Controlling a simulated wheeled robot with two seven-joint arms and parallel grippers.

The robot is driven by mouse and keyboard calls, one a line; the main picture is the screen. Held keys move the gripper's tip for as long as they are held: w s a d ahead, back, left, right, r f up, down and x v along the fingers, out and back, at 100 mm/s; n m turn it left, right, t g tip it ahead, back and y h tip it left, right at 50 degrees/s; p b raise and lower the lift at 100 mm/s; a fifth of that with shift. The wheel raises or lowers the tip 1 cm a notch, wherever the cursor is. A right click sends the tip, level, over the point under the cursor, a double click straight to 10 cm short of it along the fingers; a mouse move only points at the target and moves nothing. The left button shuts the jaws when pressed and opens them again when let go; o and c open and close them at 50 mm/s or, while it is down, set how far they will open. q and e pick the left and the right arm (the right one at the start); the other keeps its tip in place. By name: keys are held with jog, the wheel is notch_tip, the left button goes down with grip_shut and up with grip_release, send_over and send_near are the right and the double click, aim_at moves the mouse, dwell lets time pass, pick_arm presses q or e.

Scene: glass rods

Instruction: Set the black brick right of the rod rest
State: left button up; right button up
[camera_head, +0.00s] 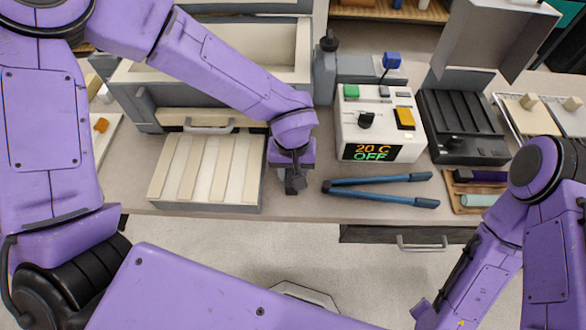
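A cream ridged block with a grey edge (206,170), which looks like the rod rest, lies at the front of the table left of centre. My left gripper (292,182) points down just right of it, low over the table. A small dark shape shows at its fingertips; I cannot tell whether this is the black brick or only the fingers. No separate black brick is clearly visible elsewhere. My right arm comes in at the lower right, with its gripper outside the picture.
Blue-handled tongs (378,189) lie right of my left gripper. Behind them stands a white control box (378,122) reading "20 C OFF". A black grooved unit (463,128) and a wooden tray (462,204) are further right. A grey cabinet (135,78) stands behind the ridged block.

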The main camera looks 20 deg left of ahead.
aim_at(292, 170)
pick_arm(q)
jog(key=o, duration=0.3)
notch_tip(292, 170, up, 12)
jog(key=shift+r+p, duration=0.2)
jog(key=shift+p, duration=0.25)
